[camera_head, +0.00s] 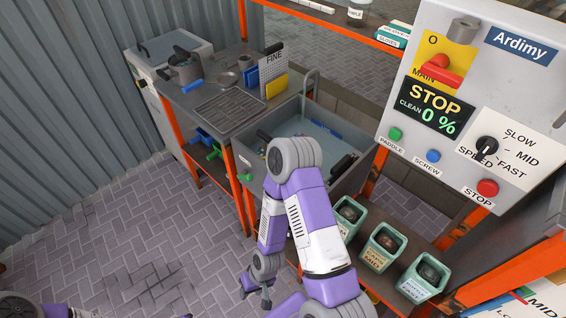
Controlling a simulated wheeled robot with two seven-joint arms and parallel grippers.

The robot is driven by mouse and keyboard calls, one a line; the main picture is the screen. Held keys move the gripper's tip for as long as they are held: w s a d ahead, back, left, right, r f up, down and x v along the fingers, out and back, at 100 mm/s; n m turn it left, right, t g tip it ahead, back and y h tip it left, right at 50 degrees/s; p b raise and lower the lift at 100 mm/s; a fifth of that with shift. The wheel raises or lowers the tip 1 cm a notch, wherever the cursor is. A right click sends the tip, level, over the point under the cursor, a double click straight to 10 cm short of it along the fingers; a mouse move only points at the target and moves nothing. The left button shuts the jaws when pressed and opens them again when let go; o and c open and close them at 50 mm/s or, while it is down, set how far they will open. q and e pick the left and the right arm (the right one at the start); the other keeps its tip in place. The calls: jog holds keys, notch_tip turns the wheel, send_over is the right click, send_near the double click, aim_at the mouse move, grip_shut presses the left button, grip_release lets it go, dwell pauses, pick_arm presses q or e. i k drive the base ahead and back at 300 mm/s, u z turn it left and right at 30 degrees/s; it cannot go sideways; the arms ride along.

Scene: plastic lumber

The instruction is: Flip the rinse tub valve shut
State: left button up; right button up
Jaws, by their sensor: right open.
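The grey rinse tub (246,161) stands in an orange frame at the middle of the view. A green handle (214,153), which looks like its valve, sticks out low at the tub's left side; whether it is open or shut I cannot tell. My right gripper (256,297) hangs open and empty over the brick floor, below the tub and well apart from the green handle. My right arm covers part of the tub's front. Only bits of my left arm show at the bottom left corner; its gripper is out of view.
A grey bench (222,112) with a pot (185,70) adjoins the tub. A control panel (459,90) reading "STOP" and "0 %" stands at the right. Several green bins (383,247) sit on a low shelf. The brick floor (120,230) at left is clear.

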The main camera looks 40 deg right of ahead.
aim_at(246, 176)
jog(key=u, duration=0.6)
jog(key=i, duration=3.25)
jog(key=z, duration=4.8)
